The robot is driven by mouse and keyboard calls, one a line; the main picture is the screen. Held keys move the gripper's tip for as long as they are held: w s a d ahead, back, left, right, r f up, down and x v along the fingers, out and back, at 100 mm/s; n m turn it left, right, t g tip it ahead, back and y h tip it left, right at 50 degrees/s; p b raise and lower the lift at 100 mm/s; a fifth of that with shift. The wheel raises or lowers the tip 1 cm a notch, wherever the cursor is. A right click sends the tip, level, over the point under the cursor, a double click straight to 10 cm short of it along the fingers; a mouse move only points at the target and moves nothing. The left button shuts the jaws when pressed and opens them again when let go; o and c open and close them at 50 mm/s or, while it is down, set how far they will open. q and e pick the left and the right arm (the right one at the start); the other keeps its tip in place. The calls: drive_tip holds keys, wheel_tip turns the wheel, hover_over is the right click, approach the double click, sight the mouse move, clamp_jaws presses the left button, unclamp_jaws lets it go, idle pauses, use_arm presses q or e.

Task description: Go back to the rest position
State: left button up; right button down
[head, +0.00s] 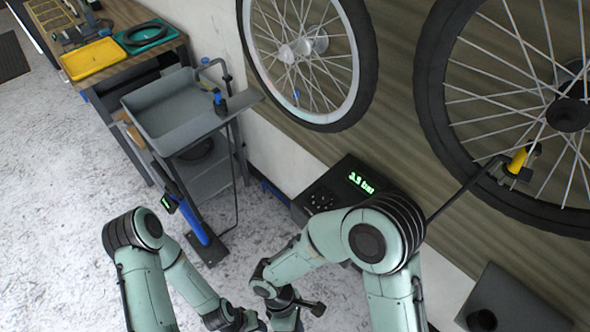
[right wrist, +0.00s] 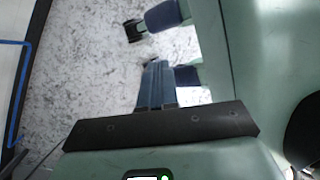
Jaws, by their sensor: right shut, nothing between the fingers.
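Both of my arms are folded low in the head view, with their forearms angled in toward the bottom middle. The left wrist reaches the bottom edge, and its fingers are not visible there. The right wrist is beside it, a little to the right, and its fingers do not show in the head view. In the right wrist view my right gripper (right wrist: 156,68) has its blue fingers together, with nothing between them, above the speckled floor. Other blue and green arm parts of mine show near the top of that view.
A grey tray cart (head: 180,125) stands left of centre, and a workbench (head: 140,15) with a yellow tray (head: 92,60) is behind it. Two bike wheels (head: 311,45) (head: 440,105) hang on the wall. A black box with a green display (head: 345,185) is behind my right arm.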

drive_tip(key=d+f+m+t+y, duration=0.2)
drive_tip(key=d+f+m+y, duration=0.1)
drive_tip(key=d+f+m, duration=0.3)
drive_tip(key=w+d+f+m+t+y, duration=0.1)
drive_tip(key=d+f+m+y, duration=0.3)
drive_tip(key=f+m, duration=0.7)
drive_tip(key=d+m, duration=0.2)
drive_tip(key=m, duration=0.1)
drive_tip(key=shift+w+m+t, duration=0.25)
drive_tip(key=shift+m+t, duration=0.05)
drive_tip(key=shift+t, duration=0.1)
drive_tip(key=shift+s+d+f, duration=0.1)
drive_tip(key=shift+s, duration=0.05)
